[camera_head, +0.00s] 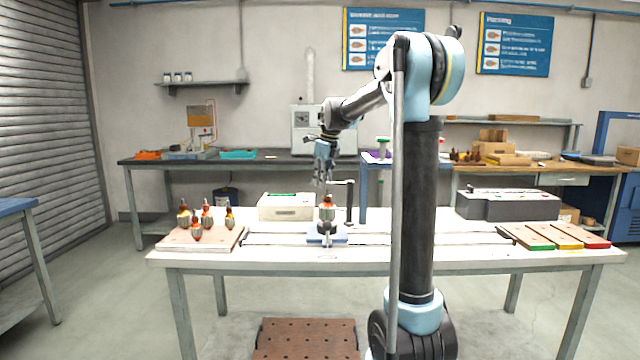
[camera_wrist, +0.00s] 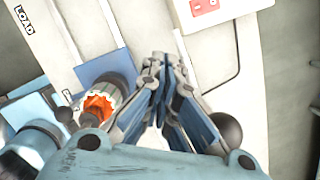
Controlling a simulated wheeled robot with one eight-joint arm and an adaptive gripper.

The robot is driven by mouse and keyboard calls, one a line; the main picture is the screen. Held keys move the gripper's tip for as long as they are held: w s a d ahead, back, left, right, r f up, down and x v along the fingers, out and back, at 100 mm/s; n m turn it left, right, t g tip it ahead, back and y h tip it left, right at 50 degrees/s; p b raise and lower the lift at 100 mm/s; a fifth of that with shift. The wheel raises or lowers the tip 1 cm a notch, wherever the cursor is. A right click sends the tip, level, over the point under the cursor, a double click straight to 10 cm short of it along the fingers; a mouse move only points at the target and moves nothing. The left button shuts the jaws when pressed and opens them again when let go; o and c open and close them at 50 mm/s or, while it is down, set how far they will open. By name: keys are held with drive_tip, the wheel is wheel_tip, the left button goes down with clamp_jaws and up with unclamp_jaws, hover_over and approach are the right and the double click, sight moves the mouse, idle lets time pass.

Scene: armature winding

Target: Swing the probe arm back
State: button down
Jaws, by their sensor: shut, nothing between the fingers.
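The probe arm (camera_head: 349,204) shows in the head view as a thin dark post with a short bar at its top reaching left. The bar ends close to my gripper (camera_head: 322,180), above an armature (camera_head: 327,213) with an orange-red top. The armature stands upright on a blue fixture (camera_head: 327,236). In the wrist view, my gripper (camera_wrist: 166,75) is shut and empty, its blue fingers together. The armature (camera_wrist: 104,102) lies left of the fingers. A dark ball (camera_wrist: 227,129) is right of them, partly hidden; I cannot tell whether the fingers touch it.
A board (camera_head: 178,240) with several armatures is at the table's left. A pale box (camera_head: 286,208) stands behind the rail (camera_head: 430,239). A grey case (camera_head: 508,206) and coloured trays (camera_head: 560,236) are at the right. The table's front strip is clear.

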drive_tip(key=shift+r, duration=0.15)
drive_tip(key=s+a+v, duration=0.1)
drive_tip(key=v, duration=0.8)
drive_tip(key=shift+a+r, duration=0.25)
drive_tip(key=shift+a, duration=0.15)
drive_tip(key=s+d+f+n, duration=0.3)
drive_tip(key=s+f+n, duration=0.1)
drive_tip(key=s, duration=0.3)
drive_tip(key=s+d+f+n+h, duration=0.1)
drive_tip(key=s+d+f+n, duration=0.3)
drive_tip(key=s, duration=0.3)
drive_tip(key=s+d+f+n, duration=0.3)
drive_tip(key=s+n, duration=0.2)
drive_tip(key=s, duration=0.3)
drive_tip(key=s+d+f+n, duration=0.2)
drive_tip(key=s+f+n, duration=0.4)
drive_tip(key=s+f, duration=0.3)
drive_tip(key=s+d+f+n+h, duration=0.1)
drive_tip(key=s+d+f+n, duration=0.2)
drive_tip(key=s+f+n, duration=0.3)
drive_tip(key=s+f, duration=0.4)
drive_tip(key=f, duration=0.2)
drive_tip(key=shift+d+f+t, duration=0.3)
drive_tip(key=shift+f+t, duration=0.05)
drive_tip(key=shift+t, duration=0.05)
